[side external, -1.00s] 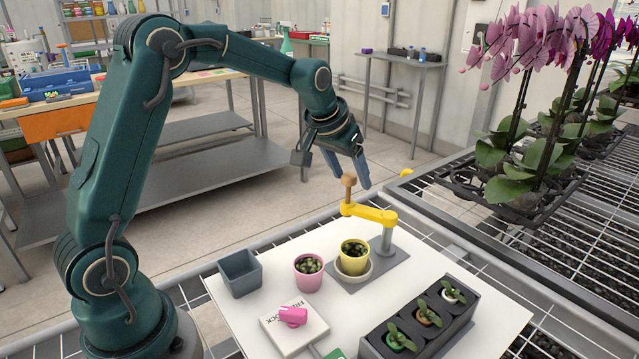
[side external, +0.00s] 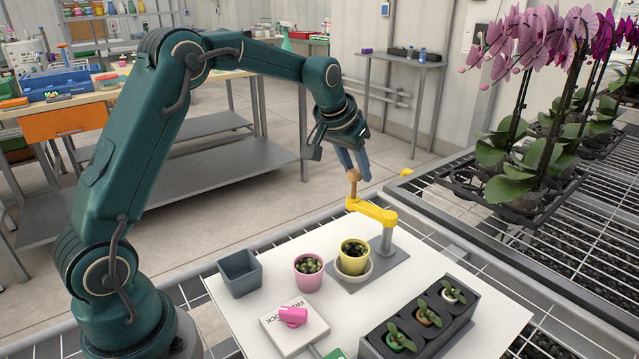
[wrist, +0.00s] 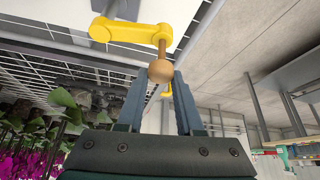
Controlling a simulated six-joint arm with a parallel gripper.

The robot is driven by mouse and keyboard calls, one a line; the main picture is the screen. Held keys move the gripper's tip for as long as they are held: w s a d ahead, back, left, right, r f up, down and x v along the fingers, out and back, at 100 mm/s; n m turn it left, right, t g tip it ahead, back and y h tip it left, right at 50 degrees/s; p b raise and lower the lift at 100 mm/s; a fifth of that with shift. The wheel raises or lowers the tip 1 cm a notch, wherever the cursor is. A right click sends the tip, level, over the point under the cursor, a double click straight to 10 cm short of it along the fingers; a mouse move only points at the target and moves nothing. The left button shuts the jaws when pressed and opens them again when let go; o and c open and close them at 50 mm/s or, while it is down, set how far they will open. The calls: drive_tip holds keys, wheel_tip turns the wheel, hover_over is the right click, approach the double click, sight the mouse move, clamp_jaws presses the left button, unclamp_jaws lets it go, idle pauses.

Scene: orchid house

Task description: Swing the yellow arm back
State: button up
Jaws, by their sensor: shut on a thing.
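The yellow arm (side external: 371,210) is a short lever on a grey post (side external: 387,238) at the back of the white board. Its free end points left and carries an upright wooden knob (side external: 353,176). My gripper (side external: 358,174) reaches down to the knob from above and is shut on it. In the wrist view the knob (wrist: 162,71) sits between my two finger tips, and the yellow arm (wrist: 130,33) runs left from it. A yellow pot (side external: 354,258) with a small plant stands in a white saucer (side external: 368,274) below and in front of the arm.
On the white board (side external: 230,311) stand a pink pot (side external: 308,284), a grey square pot (side external: 240,272), a white box (side external: 276,336) with a pink item (side external: 293,316), and a dark tray (side external: 378,346) of small plants. Tall orchids (side external: 520,90) stand at right.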

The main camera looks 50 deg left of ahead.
drive_tip(key=shift+w+a, duration=0.15)
drive_tip(key=shift+w, duration=0.7)
drive_tip(key=shift+c, duration=0.2)
drive_tip(key=o, duration=0.8)
drive_tip(key=shift+r, duration=0.1)
wheel_tip(320, 180, up, 7)
idle(0.6)
